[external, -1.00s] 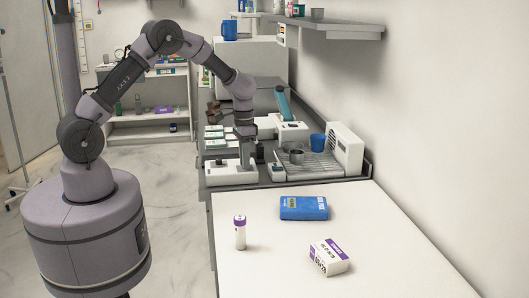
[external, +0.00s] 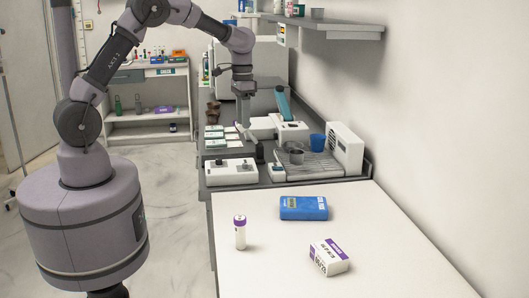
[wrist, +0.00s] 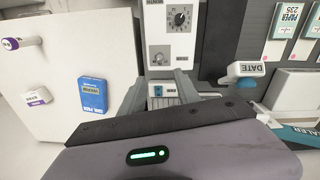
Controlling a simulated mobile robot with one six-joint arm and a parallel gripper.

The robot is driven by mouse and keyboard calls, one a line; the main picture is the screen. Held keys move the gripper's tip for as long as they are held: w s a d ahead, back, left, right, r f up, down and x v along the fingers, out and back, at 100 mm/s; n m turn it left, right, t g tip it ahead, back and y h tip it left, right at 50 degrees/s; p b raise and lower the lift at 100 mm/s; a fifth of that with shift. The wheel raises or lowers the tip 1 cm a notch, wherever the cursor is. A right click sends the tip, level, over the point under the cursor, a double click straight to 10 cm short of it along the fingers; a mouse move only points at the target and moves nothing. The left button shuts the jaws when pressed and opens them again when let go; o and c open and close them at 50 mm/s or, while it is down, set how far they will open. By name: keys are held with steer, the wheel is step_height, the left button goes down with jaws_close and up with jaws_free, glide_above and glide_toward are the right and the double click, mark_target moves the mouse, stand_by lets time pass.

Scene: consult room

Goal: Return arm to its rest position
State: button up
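My arm is bent up and over, and its wrist points down above the grey side counter (external: 285,178). My gripper (external: 250,148) hangs just behind a white control box (external: 231,172) with dark knobs. In the wrist view, my gripper (wrist: 164,98) shows dark fingers spread apart with nothing held between them. The box also shows in the wrist view, with its round dial (wrist: 180,18) facing the camera. The fingertips are small in the external view and partly merge with the equipment behind them.
The white table (external: 280,265) in front holds a blue pack (external: 303,208), a purple-capped tube (external: 240,234) and a small carton (external: 329,257). A wall shelf (external: 340,27) overhangs.

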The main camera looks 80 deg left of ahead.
steer(key=shift+r, duration=1.45)
steer(key=s+d+r+m+t+y+b, duration=0.1)
steer(key=s+d+r+m+t+b, duration=0.1)
steer(key=s+d+b, duration=0.4)
steer(key=s+d+r+m+t+y+b, duration=0.1)
steer(key=s+d+r+m, duration=0.15)
steer(key=s+d, duration=0.6)
steer(key=s+d+f+m+t+b, duration=0.2)
steer(key=s+d+f, duration=0.2)
steer(key=s, duration=0.5)
steer(key=shift+d+f+t+b, duration=0.35)
steer(key=shift+f+t, duration=0.05)
